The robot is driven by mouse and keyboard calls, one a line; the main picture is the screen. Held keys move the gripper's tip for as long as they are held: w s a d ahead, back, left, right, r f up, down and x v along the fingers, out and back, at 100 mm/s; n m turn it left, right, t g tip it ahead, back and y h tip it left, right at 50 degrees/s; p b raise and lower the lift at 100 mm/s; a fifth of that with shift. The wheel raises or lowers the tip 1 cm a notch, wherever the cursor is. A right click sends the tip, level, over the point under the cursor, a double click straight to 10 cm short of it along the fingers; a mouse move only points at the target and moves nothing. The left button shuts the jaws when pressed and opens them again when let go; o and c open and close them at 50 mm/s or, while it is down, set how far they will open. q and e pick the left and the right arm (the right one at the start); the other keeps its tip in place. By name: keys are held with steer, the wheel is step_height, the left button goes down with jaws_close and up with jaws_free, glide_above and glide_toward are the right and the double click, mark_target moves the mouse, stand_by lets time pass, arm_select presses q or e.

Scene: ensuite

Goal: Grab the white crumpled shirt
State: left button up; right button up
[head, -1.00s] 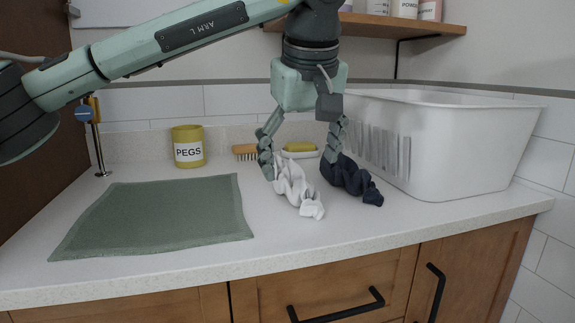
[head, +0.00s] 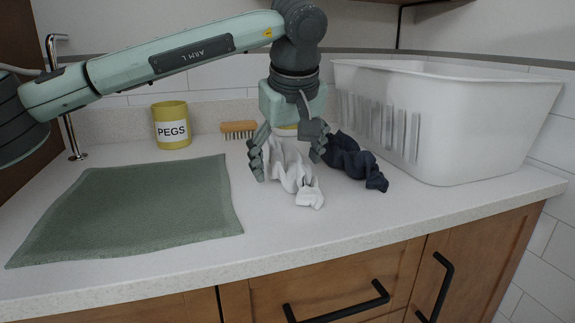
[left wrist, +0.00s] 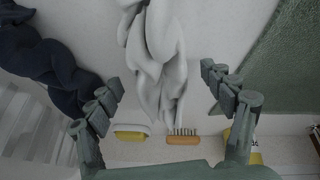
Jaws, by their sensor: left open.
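The white crumpled shirt (head: 296,176) lies twisted on the counter in the head view. It also shows in the left wrist view (left wrist: 155,50), running from the top edge down between the fingers. My left gripper (head: 287,160) points down over the shirt's far part, with one finger on each side of it. It is open, with visible gaps between the fingers and the cloth in the left wrist view (left wrist: 163,95). The gripper hides part of the shirt in the head view. My right gripper is in neither view.
A dark navy crumpled cloth (head: 352,163) lies close to the right of the shirt. A white basket (head: 450,125) stands behind it. A green mat (head: 130,205) lies to the left. A yellow pegs tin (head: 172,125) and a brush (head: 238,128) stand behind. The counter in front is bare.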

arm_select(q)
steer(key=shift+f, duration=0.3)
stand_by(0.5)
steer(key=shift+c, duration=0.4)
steer(key=c, duration=1.3)
steer(key=shift+o, duration=0.2)
steer(key=shift+r, duration=0.1)
